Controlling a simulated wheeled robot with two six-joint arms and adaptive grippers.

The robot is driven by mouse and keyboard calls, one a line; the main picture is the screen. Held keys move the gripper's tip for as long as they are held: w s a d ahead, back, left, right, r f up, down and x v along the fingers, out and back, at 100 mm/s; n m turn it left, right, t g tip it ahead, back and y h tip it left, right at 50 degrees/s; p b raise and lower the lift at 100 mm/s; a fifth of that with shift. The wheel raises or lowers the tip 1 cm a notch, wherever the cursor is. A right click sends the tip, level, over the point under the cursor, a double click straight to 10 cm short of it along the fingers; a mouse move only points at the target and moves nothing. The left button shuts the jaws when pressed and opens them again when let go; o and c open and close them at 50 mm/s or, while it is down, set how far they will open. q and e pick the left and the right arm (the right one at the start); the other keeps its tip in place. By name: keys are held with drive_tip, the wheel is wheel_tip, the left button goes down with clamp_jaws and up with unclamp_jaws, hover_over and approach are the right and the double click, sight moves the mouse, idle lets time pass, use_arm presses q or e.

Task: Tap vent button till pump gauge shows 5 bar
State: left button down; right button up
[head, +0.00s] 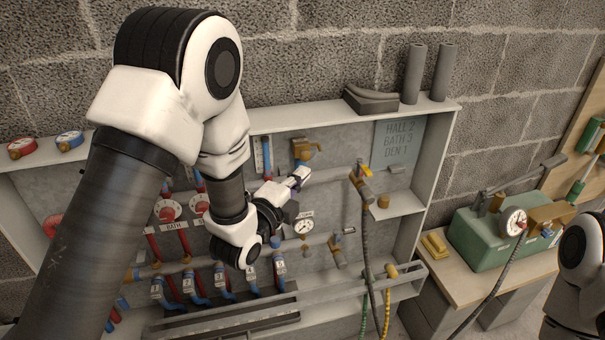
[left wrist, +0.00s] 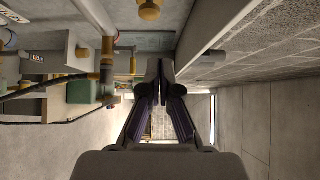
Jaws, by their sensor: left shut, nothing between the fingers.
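The green pump box (head: 482,238) stands on a wooden-topped bench at the right. Its round white gauge (head: 513,221) faces me, but its numbers are too small to read. I cannot pick out a vent button for certain. The pump's green side also shows at the left of the left wrist view (left wrist: 84,91). My left gripper (head: 299,179) is in front of the pipe cabinet, well left of the pump. In the left wrist view (left wrist: 160,92) its fingers are together with nothing between them. My right arm shows only in part at the right edge; its gripper is out of view.
The grey wall cabinet (head: 441,150) holds red and blue pipes, brass valves and a second gauge (head: 304,226). A grey hose (head: 367,240) hangs before it. A yellow block (head: 434,243) lies on the bench left of the pump. A "HALL 2, BATH 3, DEN 1" plate (head: 398,145) is inside the cabinet.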

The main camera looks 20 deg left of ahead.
use_arm(q)
drive_tip(key=s+a+f, duration=0.1)
drive_tip(key=s+a, duration=0.1)
drive_tip(key=s, duration=0.3)
drive_tip(key=shift+s, duration=0.4)
use_arm(e)
drive_tip(key=shift+w+a+f, duration=0.2)
drive_tip(key=shift+w+f, duration=0.15)
drive_tip(key=shift+w, duration=0.15)
use_arm(q)
drive_tip(key=shift+f, duration=0.1)
drive_tip(key=s+a+f+n+g+y+p, duration=0.1)
drive_tip(key=s+f+n+g+p, duration=0.35)
drive_tip(key=f, duration=0.65)
drive_tip(key=s+a+f+n+g+y+p, duration=0.15)
drive_tip(key=s+f+g, duration=0.35)
drive_tip(key=s+f, duration=0.5)
drive_tip(key=s+a+f+n+g, duration=0.1)
drive_tip(key=s+f+n+g, duration=0.7)
drive_tip(key=s+n, duration=0.4)
drive_tip(key=n+y, duration=0.1)
drive_tip(key=n, duration=0.2)
drive_tip(key=shift+s+a, duration=0.4)
use_arm(e)
wheel_tip(320, 180, up, 6)
